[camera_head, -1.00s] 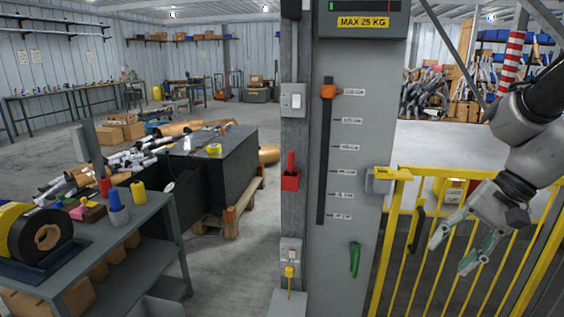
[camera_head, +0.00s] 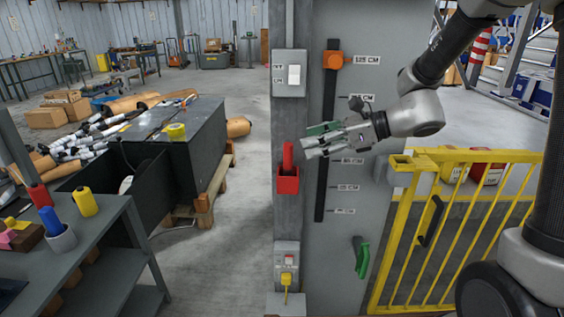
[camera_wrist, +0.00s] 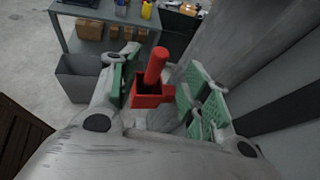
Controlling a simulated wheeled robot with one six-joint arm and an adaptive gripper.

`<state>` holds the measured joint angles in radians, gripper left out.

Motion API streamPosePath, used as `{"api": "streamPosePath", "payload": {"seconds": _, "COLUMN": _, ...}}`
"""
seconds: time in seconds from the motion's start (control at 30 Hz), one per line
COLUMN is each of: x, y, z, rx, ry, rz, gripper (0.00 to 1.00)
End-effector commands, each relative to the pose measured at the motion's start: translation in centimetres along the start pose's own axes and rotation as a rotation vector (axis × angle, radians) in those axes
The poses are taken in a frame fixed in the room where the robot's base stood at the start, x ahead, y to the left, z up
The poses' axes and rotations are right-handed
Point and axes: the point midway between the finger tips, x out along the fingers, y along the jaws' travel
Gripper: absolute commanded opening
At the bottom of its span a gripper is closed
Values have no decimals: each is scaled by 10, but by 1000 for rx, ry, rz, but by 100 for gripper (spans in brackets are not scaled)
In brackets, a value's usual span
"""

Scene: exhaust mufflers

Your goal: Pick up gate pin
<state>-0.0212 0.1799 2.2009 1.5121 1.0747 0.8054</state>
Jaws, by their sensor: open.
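The gate pin looks to be the red cylinder (camera_head: 288,157) standing upright in a red holder (camera_head: 288,182) on the grey post. My gripper (camera_head: 306,142) is open in front of the post, its fingers pointing left, close to the pin's upper part in the picture. In the wrist view the red pin (camera_wrist: 156,66) rises from the red box-shaped holder (camera_wrist: 148,97). It appears between the two green-padded fingers of my gripper (camera_wrist: 160,85), apart from both pads. How far the pin lies from the fingertips I cannot tell exactly.
A yellow gate (camera_head: 450,225) with a black handle stands at the right. A grey panel (camera_head: 330,250) with a slider scale and green handle (camera_head: 361,257) backs the post. A workbench (camera_head: 90,235) with bottles is at the left.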

Motion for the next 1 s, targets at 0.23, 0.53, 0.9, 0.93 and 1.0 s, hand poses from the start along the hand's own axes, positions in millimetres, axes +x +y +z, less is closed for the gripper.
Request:
{"api": "streamPosePath", "payload": {"seconds": 0.23, "x": 18, "y": 1, "z": -1, "rx": 37, "ry": 2, "rz": 5, "gripper": 48}}
{"api": "streamPosePath", "payload": {"seconds": 0.53, "x": 62, "y": 1, "z": -3, "rx": 34, "ry": 3, "rz": 6, "gripper": 48}}
{"api": "streamPosePath", "payload": {"seconds": 0.9, "x": 78, "y": 0, "z": -3, "rx": 33, "ry": 3, "rz": 3, "gripper": 48}}
{"api": "streamPosePath", "payload": {"seconds": 0.93, "x": 78, "y": 0, "z": -3, "rx": 33, "ry": 3, "rz": 3, "gripper": 44}}
{"api": "streamPosePath", "payload": {"seconds": 1.0, "x": 78, "y": 0, "z": -3, "rx": 33, "ry": 3, "rz": 3, "gripper": 31}}
